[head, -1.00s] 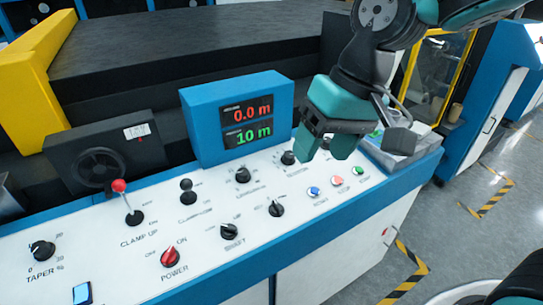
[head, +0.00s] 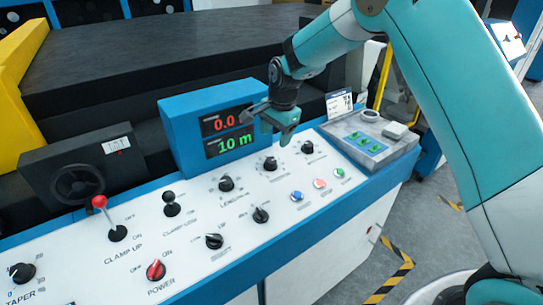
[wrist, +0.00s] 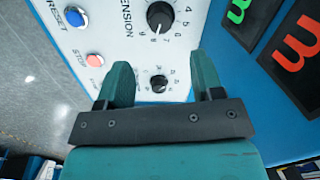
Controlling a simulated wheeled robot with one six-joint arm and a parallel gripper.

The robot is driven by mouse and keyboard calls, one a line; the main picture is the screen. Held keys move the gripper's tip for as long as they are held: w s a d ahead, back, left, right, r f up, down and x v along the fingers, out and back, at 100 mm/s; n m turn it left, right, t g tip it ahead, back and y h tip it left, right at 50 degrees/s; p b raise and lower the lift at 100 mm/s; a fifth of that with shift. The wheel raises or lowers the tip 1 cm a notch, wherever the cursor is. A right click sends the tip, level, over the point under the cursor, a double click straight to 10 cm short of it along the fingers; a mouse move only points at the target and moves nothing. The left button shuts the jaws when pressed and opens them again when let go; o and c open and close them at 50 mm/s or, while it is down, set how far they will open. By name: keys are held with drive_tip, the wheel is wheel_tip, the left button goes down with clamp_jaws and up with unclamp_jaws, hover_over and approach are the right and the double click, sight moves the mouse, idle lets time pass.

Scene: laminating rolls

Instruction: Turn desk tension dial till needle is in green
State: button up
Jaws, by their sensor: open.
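The tension dial is a black knob with a white pointer line; in the wrist view (wrist: 160,15) it is at the top, partly cut off, beside the word TENSION and a number scale. In the head view it appears to be the knob (head: 270,163) below the display. My gripper (head: 275,122) is open and empty above the panel, near the display's right side. In the wrist view its two teal fingers (wrist: 158,85) are spread, with a second black knob (wrist: 158,83) seen between them, apart from it. No needle or green zone can be made out.
The blue display box (head: 213,125) stands close to my gripper on the left. The white panel (head: 205,262) holds several other knobs, a red-topped clamp lever (head: 108,215), and blue, pink and green buttons. A grey tray (head: 370,140) is at the panel's right end.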

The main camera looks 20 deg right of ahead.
sight(271, 160)
drive_tip(key=f, duration=0.3)
drive_tip(key=w+f+p, duration=0.1)
drive_tip(key=f, duration=0.2)
drive_tip(key=a+f+p, duration=0.1)
drive_tip(key=f, duration=0.2)
drive_tip(key=shift+w+f, duration=0.2)
drive_tip(key=shift+f, duration=0.2)
drive_tip(key=shift+c, duration=0.4)
drive_tip(key=c, duration=0.8)
drive_tip(key=shift+c, duration=0.2)
